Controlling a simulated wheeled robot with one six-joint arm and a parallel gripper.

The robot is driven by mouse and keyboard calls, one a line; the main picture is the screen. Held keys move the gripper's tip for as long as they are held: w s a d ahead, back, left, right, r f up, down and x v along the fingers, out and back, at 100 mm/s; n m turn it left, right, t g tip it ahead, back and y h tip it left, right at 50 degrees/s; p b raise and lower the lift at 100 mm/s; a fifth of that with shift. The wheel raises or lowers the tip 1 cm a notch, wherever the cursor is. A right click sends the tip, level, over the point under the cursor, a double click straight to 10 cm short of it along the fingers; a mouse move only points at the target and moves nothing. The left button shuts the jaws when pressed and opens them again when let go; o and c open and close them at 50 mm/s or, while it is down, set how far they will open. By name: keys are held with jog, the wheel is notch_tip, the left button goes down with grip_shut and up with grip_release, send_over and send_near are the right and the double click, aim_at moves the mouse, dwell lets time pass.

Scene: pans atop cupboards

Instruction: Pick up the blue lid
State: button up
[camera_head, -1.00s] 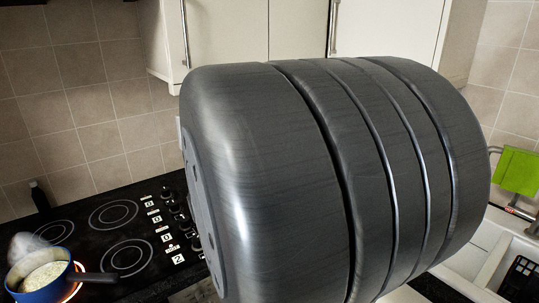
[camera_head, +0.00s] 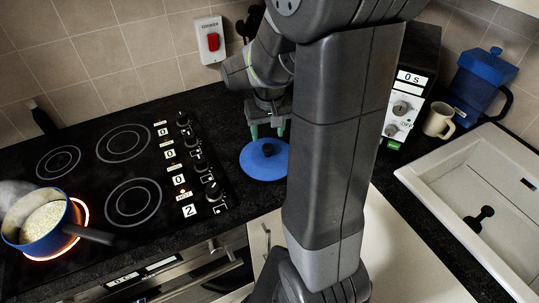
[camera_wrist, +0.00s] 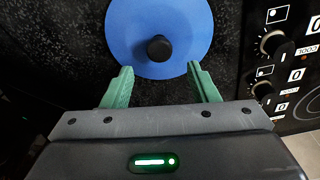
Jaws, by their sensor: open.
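The blue lid (camera_head: 258,164) lies flat on the black countertop between the hob and the microwave. It is a round disc with a dark knob at its middle. In the wrist view the lid (camera_wrist: 186,22) fills the top centre, and its black knob (camera_wrist: 160,48) lies beyond and between the two green fingertips. My gripper (camera_head: 268,130) is above the lid's far part, pointing down, with its fingers apart and empty. In the wrist view my gripper (camera_wrist: 160,82) is open, with nothing between the pads. My arm hides the lid's right edge in the head view.
A blue pot (camera_head: 42,222) of pale food sits on a glowing burner at the hob's left, its handle pointing right. Hob knobs (camera_head: 198,165) stand left of the lid. A microwave (camera_head: 412,85), mug (camera_head: 438,120) and blue jug (camera_head: 482,80) stand right, behind the sink (camera_head: 440,180).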

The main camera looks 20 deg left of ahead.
aim_at(268, 146)
jog(key=shift+w+f+p, duration=0.1)
jog(key=shift+f+p, duration=0.45)
jog(key=shift+f, duration=2.8)
jog(key=shift+a, duration=0.1)
jog(key=c, duration=1)
